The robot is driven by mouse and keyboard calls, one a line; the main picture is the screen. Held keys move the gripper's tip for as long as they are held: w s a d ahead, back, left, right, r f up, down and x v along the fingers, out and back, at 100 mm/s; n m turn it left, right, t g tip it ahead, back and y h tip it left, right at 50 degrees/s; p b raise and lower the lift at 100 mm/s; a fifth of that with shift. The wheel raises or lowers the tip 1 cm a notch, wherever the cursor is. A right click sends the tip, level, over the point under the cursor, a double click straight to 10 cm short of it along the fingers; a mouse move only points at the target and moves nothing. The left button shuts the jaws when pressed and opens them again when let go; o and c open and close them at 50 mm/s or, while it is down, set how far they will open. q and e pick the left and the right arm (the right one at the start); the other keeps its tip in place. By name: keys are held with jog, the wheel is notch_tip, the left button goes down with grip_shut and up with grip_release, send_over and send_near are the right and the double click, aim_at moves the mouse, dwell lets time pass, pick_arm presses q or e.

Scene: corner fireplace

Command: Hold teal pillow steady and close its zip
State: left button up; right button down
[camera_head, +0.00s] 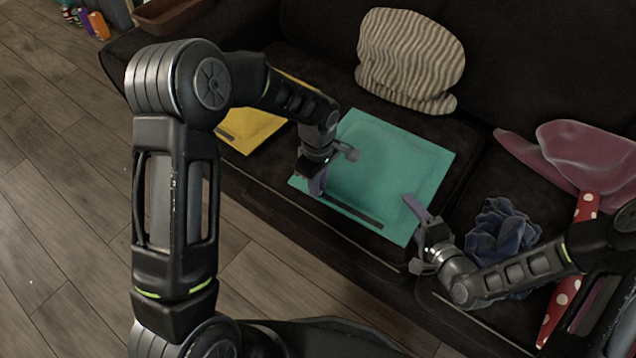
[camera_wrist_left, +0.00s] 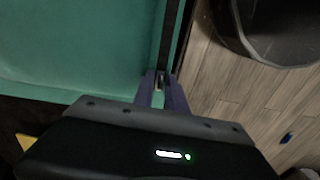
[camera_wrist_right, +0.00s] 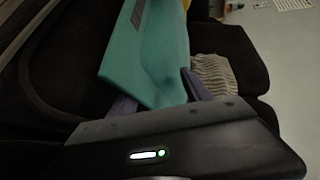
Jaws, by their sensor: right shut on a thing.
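The flat teal pillow (camera_head: 385,165) lies on the sofa seat, its dark zip strip (camera_head: 352,211) along the front edge. My left gripper (camera_head: 316,190) points down at the left part of that edge. In the left wrist view its purple fingertips (camera_wrist_left: 160,82) are close together at the zip's dark strip (camera_wrist_left: 171,50), with a small light piece between them. I cannot tell whether they grip it. My right gripper (camera_head: 412,222) is shut on the pillow's front right corner. In the right wrist view the teal pillow (camera_wrist_right: 150,55) passes between its fingers (camera_wrist_right: 160,95).
A yellow pillow (camera_head: 255,122) lies left of the teal one, partly behind my left arm. A striped cushion (camera_head: 410,60) leans at the back. A crumpled blue cloth (camera_head: 500,235), a pink cushion (camera_head: 580,155) and red dotted fabric (camera_head: 562,290) lie at the right.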

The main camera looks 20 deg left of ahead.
pick_arm(q)
grip_shut()
dwell(1.4)
